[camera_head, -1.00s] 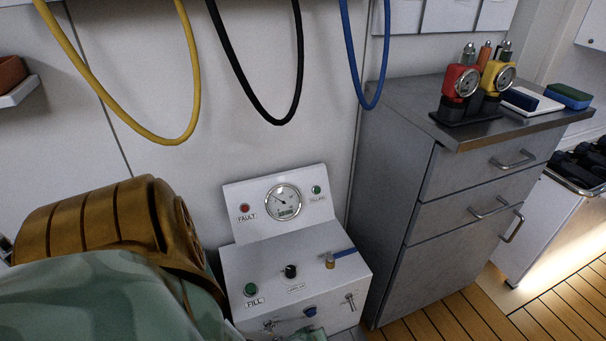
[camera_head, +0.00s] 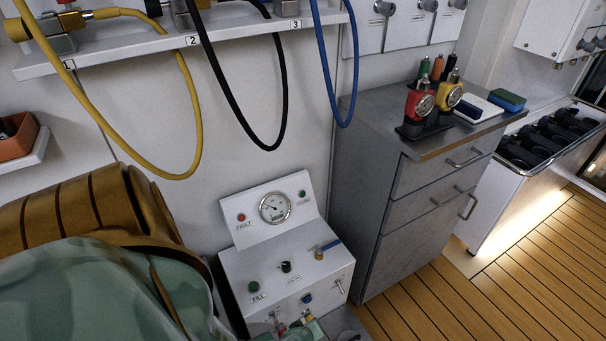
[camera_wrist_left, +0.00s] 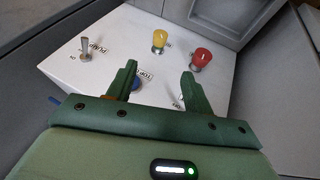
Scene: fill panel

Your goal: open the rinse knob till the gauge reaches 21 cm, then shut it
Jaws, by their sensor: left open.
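The white fill panel (camera_head: 245,290) stands against the wall at the bottom middle of the head view. Its round gauge (camera_head: 275,208) sits on the raised back; its reading is too small to tell. A blue knob (camera_head: 307,298) is on the panel's front. In the left wrist view a yellow knob (camera_wrist_left: 159,40), a red knob (camera_wrist_left: 201,58) and the blue knob (camera_wrist_left: 136,84) show. I cannot read which is the rinse knob. My left gripper (camera_wrist_left: 160,80) is open in front of the panel, its left finger partly hiding the blue knob. My right gripper is not in view.
Yellow, black and blue hoses hang above. Open wooden floor (camera_head: 480,295) lies to the right.

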